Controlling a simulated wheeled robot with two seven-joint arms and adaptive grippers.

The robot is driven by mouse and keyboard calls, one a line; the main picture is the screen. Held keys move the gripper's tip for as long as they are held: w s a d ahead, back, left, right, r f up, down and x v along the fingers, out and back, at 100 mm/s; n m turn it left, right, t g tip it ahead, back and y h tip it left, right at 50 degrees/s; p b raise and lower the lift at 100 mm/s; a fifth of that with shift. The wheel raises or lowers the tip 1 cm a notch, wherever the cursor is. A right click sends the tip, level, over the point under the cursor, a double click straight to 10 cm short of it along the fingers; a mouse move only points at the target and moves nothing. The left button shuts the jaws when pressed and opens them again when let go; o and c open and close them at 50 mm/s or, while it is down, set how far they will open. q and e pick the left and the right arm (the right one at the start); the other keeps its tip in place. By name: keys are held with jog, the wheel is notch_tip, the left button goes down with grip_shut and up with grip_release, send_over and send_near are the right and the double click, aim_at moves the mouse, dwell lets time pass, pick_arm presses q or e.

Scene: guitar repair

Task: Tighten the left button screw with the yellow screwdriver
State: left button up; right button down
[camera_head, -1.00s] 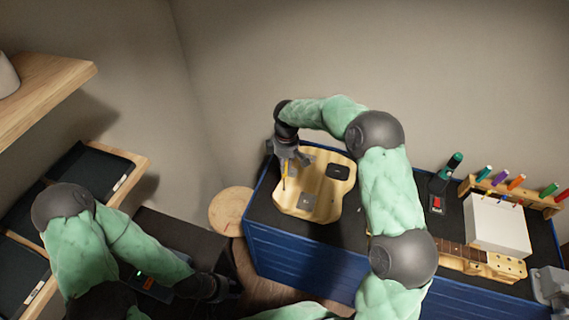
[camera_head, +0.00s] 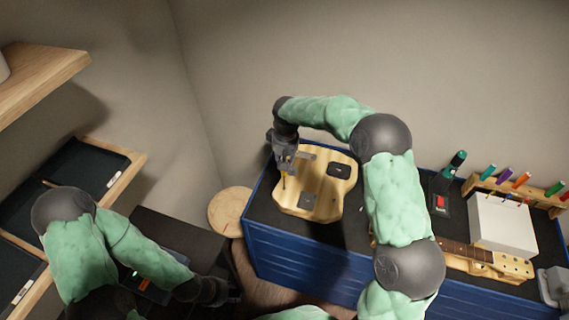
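The light wooden guitar body (camera_head: 326,196) lies on the dark top of the blue cabinet. My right gripper (camera_head: 285,168) points down over its left edge. The yellow screwdriver (camera_head: 284,178) hangs tip-down beneath this gripper, which appears shut on it, with the handle mostly hidden. The tip is by the body's left part; I cannot tell if it touches a screw. The left button screw is too small to make out. My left gripper (camera_head: 232,291) is low in the picture, dark against a dark background, left of the cabinet; its fingers are unclear.
A rack (camera_head: 510,187) with several coloured screwdrivers, a white box (camera_head: 503,222), a guitar neck (camera_head: 470,254) and a green-and-black tool (camera_head: 452,168) occupy the cabinet's right side. A round wooden stool (camera_head: 230,208) stands left of the cabinet. Wooden-edged trays (camera_head: 125,170) are at left.

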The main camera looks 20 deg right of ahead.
jog(key=m+b, duration=0.1)
jog(key=m, duration=0.3)
jog(key=shift+f, duration=0.15)
jog(key=m+b, duration=0.1)
jog(key=m, duration=0.3)
jog(key=shift+a+b, duration=0.1)
jog(key=shift+b, duration=0.25)
jog(key=m+b, duration=0.1)
jog(key=m, duration=0.4)
jog(key=shift+m, duration=0.3)
jog(key=shift+m+b, duration=0.4)
jog(key=shift+m, duration=0.7)
jog(key=shift+r, duration=0.3)
jog(key=shift+r+p, duration=0.2)
jog(key=shift+p, duration=0.1)
